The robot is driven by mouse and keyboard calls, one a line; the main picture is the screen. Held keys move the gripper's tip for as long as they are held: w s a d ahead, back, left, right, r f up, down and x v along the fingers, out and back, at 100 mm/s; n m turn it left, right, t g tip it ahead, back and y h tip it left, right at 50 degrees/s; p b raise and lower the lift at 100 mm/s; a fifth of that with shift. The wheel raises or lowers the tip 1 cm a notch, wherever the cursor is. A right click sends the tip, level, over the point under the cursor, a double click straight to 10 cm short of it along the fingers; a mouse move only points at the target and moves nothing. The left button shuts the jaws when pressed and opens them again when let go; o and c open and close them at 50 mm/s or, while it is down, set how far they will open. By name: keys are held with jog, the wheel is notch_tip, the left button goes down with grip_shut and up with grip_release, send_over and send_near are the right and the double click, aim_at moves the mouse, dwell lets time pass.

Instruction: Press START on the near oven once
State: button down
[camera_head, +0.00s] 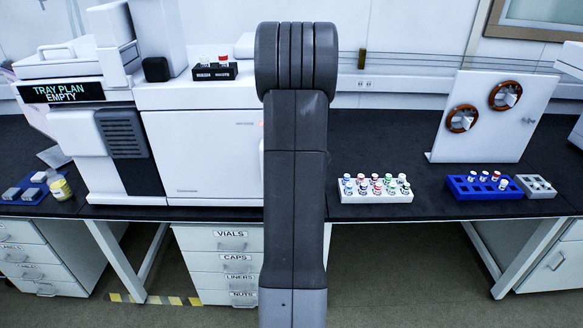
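A large white instrument with a broad front door (205,155) stands on the black bench left of centre; it looks like the oven. My grey arm rises through the middle of the picture and covers its right side. No button marked START can be made out. A faint reddish spot shows on the door's right edge beside my arm. My gripper is not in view. Left of the door stands a white unit with a dark vent (123,133) and a display (62,92) reading "TRAY PLAN EMPTY".
A black vial rack (214,76) sits on top of the instrument. Right of my arm are a white vial rack (375,198), a blue rack (460,188), a small grey rack (537,192) and a white panel with two round ports (492,145). Labelled drawers (215,262) are under the bench.

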jog(key=shift+w+p, duration=0.3)
jog(key=shift+w, duration=0.15)
dwell(0.4)
jog(key=shift+s, duration=0.1)
jog(key=shift+s+b, duration=0.3)
jog(key=shift+s, duration=0.45)
jog(key=shift+s, duration=0.1)
jog(key=s+b, duration=0.1)
jog(key=s, duration=0.4)
jog(key=shift+w, duration=0.15)
dwell(0.6)
